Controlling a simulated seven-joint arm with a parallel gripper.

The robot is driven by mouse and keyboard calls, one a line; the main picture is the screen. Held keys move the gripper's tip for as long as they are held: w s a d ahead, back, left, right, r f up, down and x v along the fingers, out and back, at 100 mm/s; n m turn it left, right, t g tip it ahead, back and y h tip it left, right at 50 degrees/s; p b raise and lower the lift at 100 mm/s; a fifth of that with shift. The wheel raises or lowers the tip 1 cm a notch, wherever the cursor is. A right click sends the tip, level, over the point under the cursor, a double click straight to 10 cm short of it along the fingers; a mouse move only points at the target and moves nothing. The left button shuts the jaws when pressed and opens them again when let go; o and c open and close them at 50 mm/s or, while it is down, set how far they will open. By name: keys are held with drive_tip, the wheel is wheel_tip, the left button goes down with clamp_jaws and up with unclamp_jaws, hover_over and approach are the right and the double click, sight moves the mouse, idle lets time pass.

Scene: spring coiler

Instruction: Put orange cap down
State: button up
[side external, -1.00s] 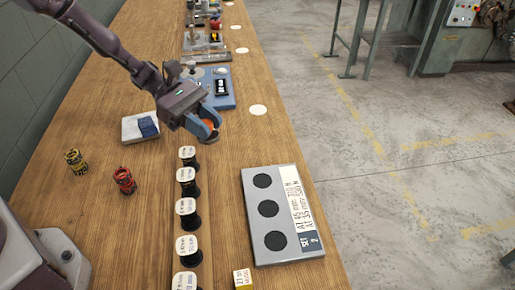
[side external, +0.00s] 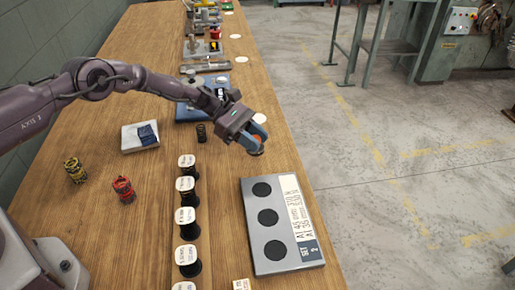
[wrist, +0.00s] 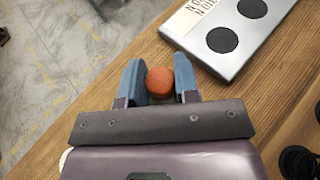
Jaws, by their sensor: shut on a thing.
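The orange cap (wrist: 160,81) is a small round orange piece between the two fingers of my gripper (wrist: 158,85) in the wrist view. My gripper (side external: 255,142) is shut on it. In the side external view only a bit of orange (side external: 259,139) shows between the fingers. The gripper is over the right part of the wooden table, beyond the far end of the grey plate (side external: 287,250) with its three black round spots. The height of the cap above the table is hard to tell.
A row of black spools with white tops (side external: 187,213) runs left of the plate. A dark spring (side external: 201,133) stands left of the gripper. Red (side external: 123,189) and yellow (side external: 75,170) coils and a white pad (side external: 140,137) are further left. The table's right edge is close.

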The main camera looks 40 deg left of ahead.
drive_tip(key=shift+w+d+f, duration=0.15)
drive_tip(key=shift+w+f, duration=0.2)
drive_tip(key=shift+f, duration=1.55)
drive_tip(key=o, duration=1)
drive_tip(key=shift+f, duration=0.15)
